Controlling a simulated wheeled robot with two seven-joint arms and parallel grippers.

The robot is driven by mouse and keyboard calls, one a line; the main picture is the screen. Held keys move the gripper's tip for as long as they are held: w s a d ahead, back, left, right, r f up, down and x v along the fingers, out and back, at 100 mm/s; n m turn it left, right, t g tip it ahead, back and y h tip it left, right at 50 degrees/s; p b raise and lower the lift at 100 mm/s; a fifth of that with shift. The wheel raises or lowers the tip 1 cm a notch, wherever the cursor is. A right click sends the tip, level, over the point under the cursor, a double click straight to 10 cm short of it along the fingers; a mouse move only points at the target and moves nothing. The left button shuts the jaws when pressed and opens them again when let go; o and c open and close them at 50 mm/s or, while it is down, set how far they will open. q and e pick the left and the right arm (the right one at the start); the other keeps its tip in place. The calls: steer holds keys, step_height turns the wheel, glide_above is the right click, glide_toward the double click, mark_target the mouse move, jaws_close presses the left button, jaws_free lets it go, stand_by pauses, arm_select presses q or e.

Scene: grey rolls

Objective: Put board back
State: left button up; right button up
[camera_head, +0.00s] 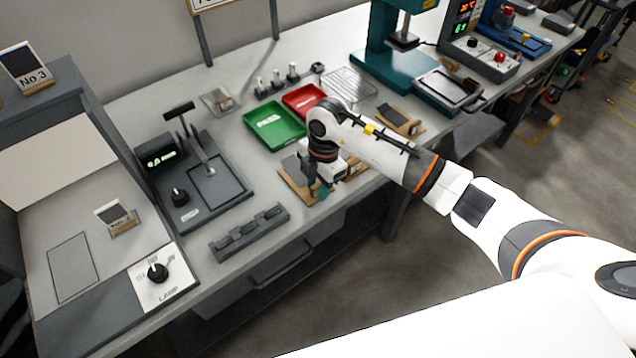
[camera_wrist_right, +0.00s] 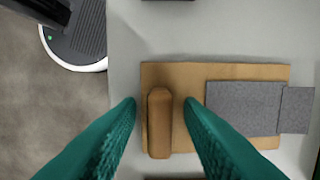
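A flat brown board (camera_wrist_right: 215,71) lies on the light grey bench top in the right wrist view. A rounded brown handle (camera_wrist_right: 159,125) stands near its left end, and grey sheets (camera_wrist_right: 243,107) lie on its right part. My right gripper (camera_wrist_right: 159,101) is open, with one teal finger on each side of the handle and a visible gap to it on both sides. In the head view the board (camera_head: 296,190) is partly hidden under my right gripper (camera_head: 320,190), near the bench's front edge. My left gripper is in neither view.
A green tray (camera_head: 274,124) and a red tray (camera_head: 303,99) stand behind the board. A similar brown board (camera_head: 412,127) with a dark piece lies to the right. A dark slotted block (camera_head: 249,232) and a dark-based device (camera_head: 207,190) are to the left.

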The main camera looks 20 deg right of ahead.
steer(key=shift+r, duration=0.25)
steer(key=shift+w+r, duration=0.1)
steer(key=shift+r, duration=0.25)
step_height(320, 180, up, 11)
steer(key=d+b, duration=0.1)
steer(key=shift+w+d, duration=0.15)
steer(key=shift+d, duration=0.05)
